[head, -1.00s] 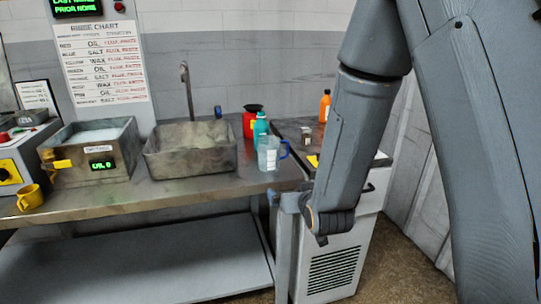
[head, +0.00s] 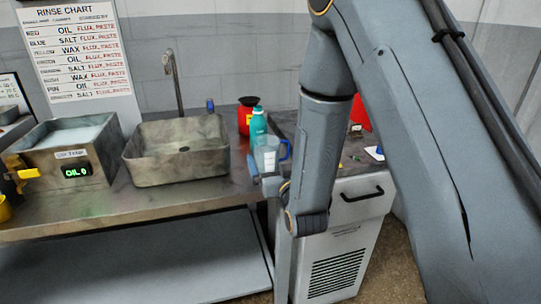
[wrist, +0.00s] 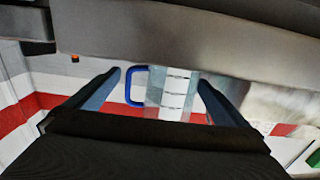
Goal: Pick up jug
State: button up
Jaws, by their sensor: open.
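The jug (head: 266,157) is clear with a blue handle and a pale label. It stands upright near the right end of the metal counter in the head view. In the wrist view, the jug (wrist: 172,93) shows between the two fingers of my gripper (wrist: 159,80), with its blue handle toward the left finger. The fingers are open, with a gap on each side of the jug. My arm partly covers the jug's surroundings in the head view.
A teal bottle (head: 258,125) stands right behind the jug, with a red container (head: 245,117) behind that. A sink basin (head: 178,150) and an oil tank (head: 68,150) are to the left. A drawer cabinet (head: 355,200) stands at the right.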

jog(key=shift+p+x, duration=0.7)
jog(key=shift+x, duration=2)
jog(key=shift+f, duration=0.15)
jog(key=c, duration=0.9)
jog(key=shift+c, duration=1)
jog(key=shift+r, duration=0.25)
